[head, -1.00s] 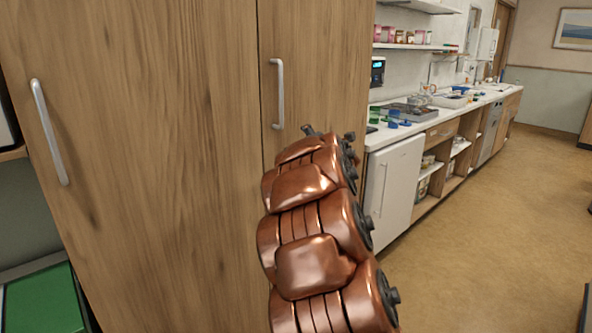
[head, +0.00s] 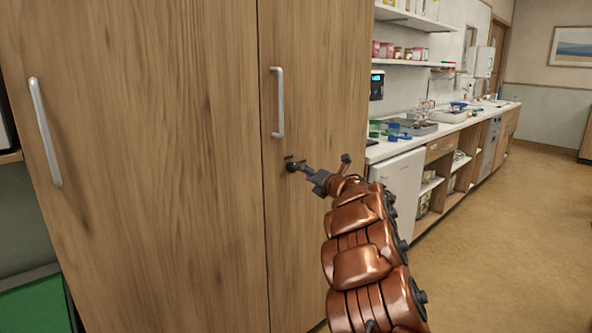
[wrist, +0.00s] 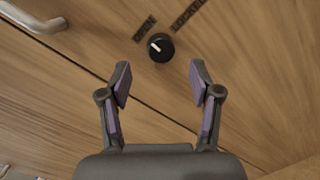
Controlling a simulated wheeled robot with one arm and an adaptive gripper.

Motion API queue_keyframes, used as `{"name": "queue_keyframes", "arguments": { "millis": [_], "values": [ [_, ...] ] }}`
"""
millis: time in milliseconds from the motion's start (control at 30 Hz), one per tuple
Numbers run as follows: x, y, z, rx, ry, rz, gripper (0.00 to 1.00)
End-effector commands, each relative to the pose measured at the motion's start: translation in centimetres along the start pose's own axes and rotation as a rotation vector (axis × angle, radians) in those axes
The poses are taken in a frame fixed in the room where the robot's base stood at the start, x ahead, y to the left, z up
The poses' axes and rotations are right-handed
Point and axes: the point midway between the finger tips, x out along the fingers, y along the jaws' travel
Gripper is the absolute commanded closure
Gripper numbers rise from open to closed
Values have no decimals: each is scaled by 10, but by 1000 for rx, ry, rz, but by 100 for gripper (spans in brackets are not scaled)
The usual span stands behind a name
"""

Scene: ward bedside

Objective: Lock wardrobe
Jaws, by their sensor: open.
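The wooden wardrobe (head: 150,150) has two closed doors with metal bar handles. On its right door, below the handle (head: 279,102), is a round black lock knob, seen in the wrist view (wrist: 160,47). The knob's white mark points up-left toward the printed word OPEN (wrist: 145,28). The word LOCKED (wrist: 187,17) is to its upper right. My gripper (wrist: 160,72) is open and empty, its two fingers just short of the knob, which sits centred between and beyond the tips.
A counter (head: 450,125) with trays and small items runs back along the wall at right, with a white fridge (head: 398,190) beneath its near end. Open floor (head: 490,240) lies to the right. A green box (head: 35,305) is at lower left.

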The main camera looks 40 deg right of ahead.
Motion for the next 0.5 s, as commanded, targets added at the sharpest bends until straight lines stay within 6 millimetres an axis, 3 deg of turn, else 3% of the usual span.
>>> {"name": "queue_keyframes", "arguments": {
  "millis": [500],
  "values": [
    [51,0,-1,3,1,2,37]
  ]
}}
